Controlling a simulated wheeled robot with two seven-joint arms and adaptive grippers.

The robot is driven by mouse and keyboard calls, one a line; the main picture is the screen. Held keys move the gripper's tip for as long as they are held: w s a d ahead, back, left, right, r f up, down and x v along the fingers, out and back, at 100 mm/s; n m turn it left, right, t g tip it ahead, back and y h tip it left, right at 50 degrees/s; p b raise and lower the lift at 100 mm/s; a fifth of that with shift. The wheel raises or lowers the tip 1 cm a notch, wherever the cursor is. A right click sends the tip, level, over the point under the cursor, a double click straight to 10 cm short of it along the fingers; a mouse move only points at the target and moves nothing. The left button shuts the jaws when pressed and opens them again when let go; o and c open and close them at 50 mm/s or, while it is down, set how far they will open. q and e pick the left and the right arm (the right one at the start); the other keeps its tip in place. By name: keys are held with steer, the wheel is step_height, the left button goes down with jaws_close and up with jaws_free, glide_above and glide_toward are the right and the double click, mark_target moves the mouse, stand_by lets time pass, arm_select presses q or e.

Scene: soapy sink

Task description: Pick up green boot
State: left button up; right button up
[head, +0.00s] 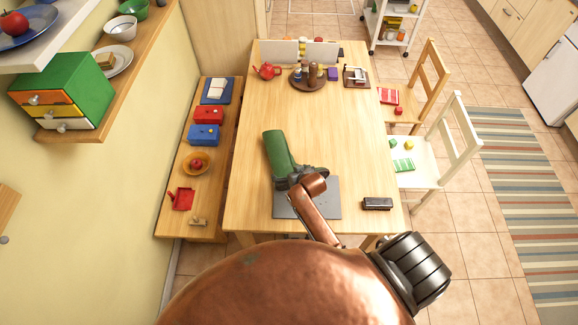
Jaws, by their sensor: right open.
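The green boot (278,153) lies on the wooden table, left of its middle. Its green shaft points to the far left, and its near end is partly covered by my right gripper. My right gripper (299,177) is at the end of my copper arm, right at the near end of the boot. It is open, with its dark fingers against or just above the boot; I cannot tell if they touch it. My left gripper is not in view.
A grey mat (329,192) lies under my right wrist, and a black object (377,204) sits near the table's front right. A round tray (296,84) and a red teapot (267,71) stand at the back. The table's middle right is clear. Chairs (413,160) stand on the right.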

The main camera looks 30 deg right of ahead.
mark_target(287, 170)
steer(key=shift+x, duration=3.7)
steer(key=shift+s+d+f, duration=0.1)
steer(key=shift+s+f, duration=0.05)
steer(key=shift+f, duration=0.05)
steer(key=c, duration=1.4)
steer(key=shift+r, duration=0.1)
steer(key=shift+c, duration=0.7)
